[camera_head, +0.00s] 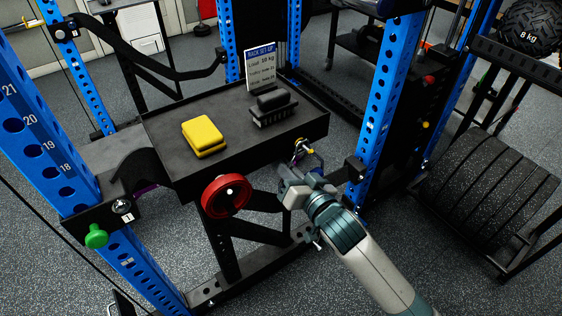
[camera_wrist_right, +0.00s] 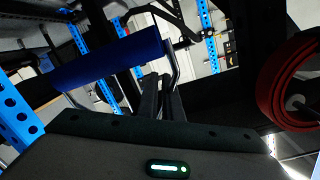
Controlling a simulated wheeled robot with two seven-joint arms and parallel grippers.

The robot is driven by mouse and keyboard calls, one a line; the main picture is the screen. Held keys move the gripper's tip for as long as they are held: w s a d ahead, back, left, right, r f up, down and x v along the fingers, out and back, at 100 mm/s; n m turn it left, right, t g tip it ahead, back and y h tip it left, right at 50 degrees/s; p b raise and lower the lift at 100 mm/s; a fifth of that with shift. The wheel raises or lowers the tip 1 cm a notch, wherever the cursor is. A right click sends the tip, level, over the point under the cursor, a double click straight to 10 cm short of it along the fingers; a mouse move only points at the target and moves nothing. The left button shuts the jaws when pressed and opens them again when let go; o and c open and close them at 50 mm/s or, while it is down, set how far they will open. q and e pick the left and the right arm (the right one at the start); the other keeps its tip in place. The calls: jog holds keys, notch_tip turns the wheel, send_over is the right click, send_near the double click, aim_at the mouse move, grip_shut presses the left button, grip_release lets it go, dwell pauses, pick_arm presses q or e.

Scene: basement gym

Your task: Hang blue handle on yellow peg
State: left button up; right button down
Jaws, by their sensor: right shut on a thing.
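My right gripper (camera_head: 296,178) is at the front right of the black tray, just below its front edge. It is shut on the blue handle, which shows in the right wrist view as a blue cylinder (camera_wrist_right: 108,63) with a bent metal frame beyond my fingers (camera_wrist_right: 160,97). In the head view the handle is mostly hidden by my gripper. A small yellow peg (camera_head: 310,151) sticks out beneath the tray's front right, just above and beside my gripper. I cannot tell whether the handle touches the peg. My left gripper is out of view.
The black tray (camera_head: 175,175) carries yellow blocks (camera_head: 203,135), a black brush-like object (camera_head: 272,107) and a sign (camera_head: 261,68). A red disc (camera_head: 226,195) sits left of my gripper. Blue rack posts (camera_head: 385,95) stand at both sides. A plate rack (camera_head: 490,180) is at right.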

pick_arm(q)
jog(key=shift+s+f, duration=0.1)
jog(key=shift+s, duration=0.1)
pick_arm(e)
jog(key=c, duration=1.8)
grip_release()
jog(key=shift+c, duration=0.2)
jog(key=shift+s, duration=0.1)
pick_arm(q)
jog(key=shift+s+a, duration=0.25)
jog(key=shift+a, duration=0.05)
pick_arm(e)
jog(key=v, duration=1.7)
jog(key=shift+s+d+f, duration=0.1)
jog(key=shift+d, duration=0.05)
